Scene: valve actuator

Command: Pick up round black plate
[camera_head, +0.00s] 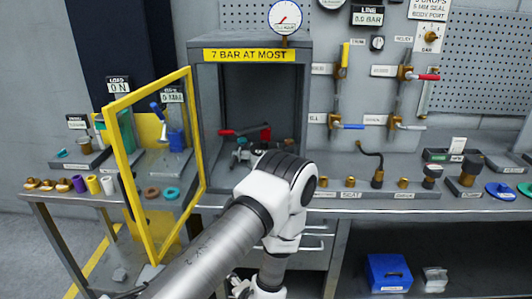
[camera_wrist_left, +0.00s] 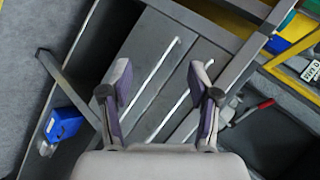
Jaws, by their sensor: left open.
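I cannot clearly make out a round black plate in either view. Round flat discs, one blue (camera_head: 500,191) and one green (camera_head: 525,188), lie at the right end of the bench in the head view. My left gripper (camera_wrist_left: 161,88) is open and empty in the left wrist view, with the grey drawer fronts (camera_wrist_left: 150,62) beyond its fingers. In the head view my left arm crosses the lower middle, bent in front of the bench, and its fingers are not clearly visible. My right gripper is not in view.
A grey cabinet (camera_head: 250,44) stands on the bench with its yellow-framed door (camera_head: 118,105) swung open to the left. Inside is a red-handled valve (camera_head: 262,132). Small fittings line the bench (camera_head: 400,202). A blue bin (camera_head: 388,273) is on the shelf below.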

